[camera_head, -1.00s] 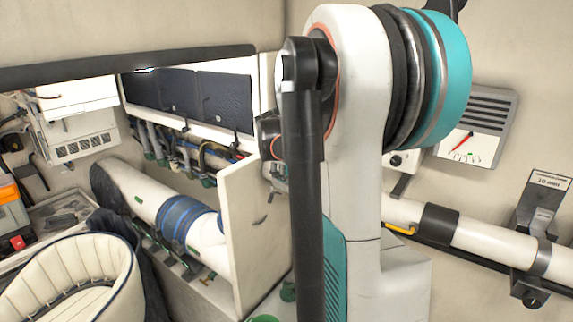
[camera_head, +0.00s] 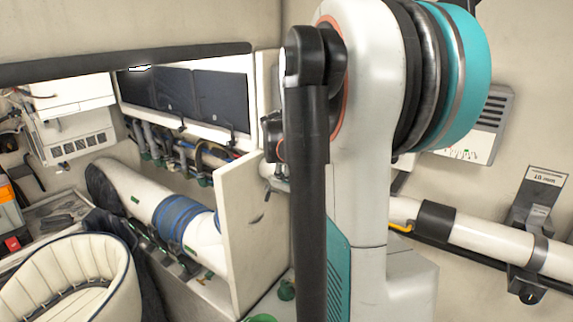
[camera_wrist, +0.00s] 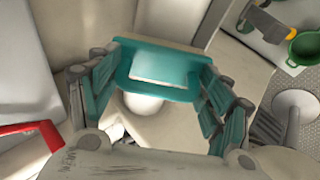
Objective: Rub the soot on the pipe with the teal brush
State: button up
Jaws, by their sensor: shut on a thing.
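In the wrist view my gripper (camera_wrist: 162,82) has its teal-padded fingers on either side of the teal brush (camera_wrist: 165,55) and is shut on it. The brush shows a flat teal body with a pale panel; its bristles cannot be made out. My gripper is not seen in the head view, where my arm fills the middle. A white pipe (camera_head: 485,238) with a black sleeve runs along the right wall, partly behind my arm. A thicker white pipe with blue bands (camera_head: 140,190) lies at the left. I cannot make out soot on either pipe.
A pale upright panel (camera_head: 245,225) stands beside my arm. A cream seat (camera_head: 75,280) is at the lower left. A gauge box (camera_head: 480,135) on the right wall is partly covered by my arm. A green cup (camera_wrist: 304,47) shows in the wrist view.

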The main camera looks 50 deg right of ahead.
jog(key=shift+s, duration=0.6)
jog(key=shift+s+d+f, duration=0.1)
jog(key=shift+w+a+b, duration=0.2)
jog(key=shift+w+b, duration=0.35)
jog(key=shift+w, duration=1.45)
jog(key=shift+s+a+r+p, duration=0.1)
jog(key=shift+a+r+p, duration=0.6)
jog(key=shift+a+r, duration=0.35)
jog(key=shift+s+a+r+p, duration=0.1)
jog(key=shift+a+r+p, duration=0.65)
jog(key=shift+r, duration=0.45)
jog(key=shift+w, duration=0.1)
